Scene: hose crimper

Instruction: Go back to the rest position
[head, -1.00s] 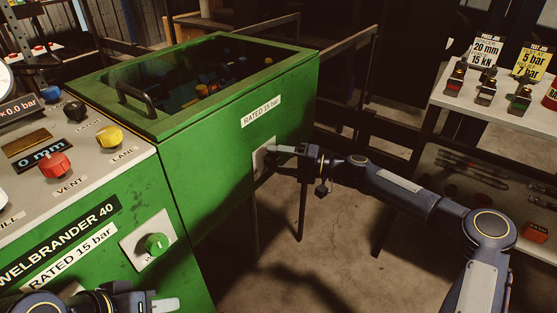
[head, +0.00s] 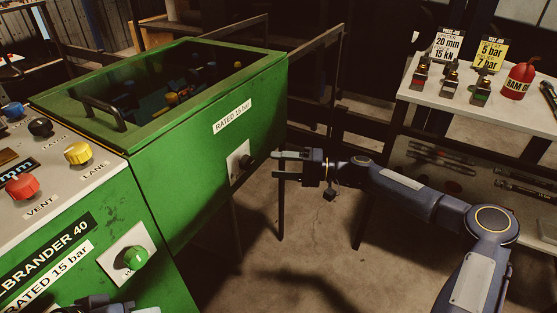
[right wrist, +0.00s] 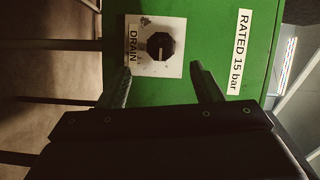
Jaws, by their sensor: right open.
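My right gripper (head: 280,165) is open and empty, a little to the right of the black drain knob (head: 246,161) on the side of the green tank (head: 190,165). In the right wrist view the drain knob (right wrist: 160,46) sits on a white plate marked DRAIN. There it shows beyond and between the two spread fingers (right wrist: 160,82), apart from them. My left gripper (head: 105,302) shows only in part at the bottom left edge, in front of the green console (head: 75,265); its jaws are mostly cut off.
The console carries red (head: 22,187) and yellow (head: 78,153) knobs and a green knob (head: 135,257) on its front. A white table (head: 415,92) at right holds small fittings, two signs and a red container (head: 518,80). Floor (head: 310,225) below my right arm is clear.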

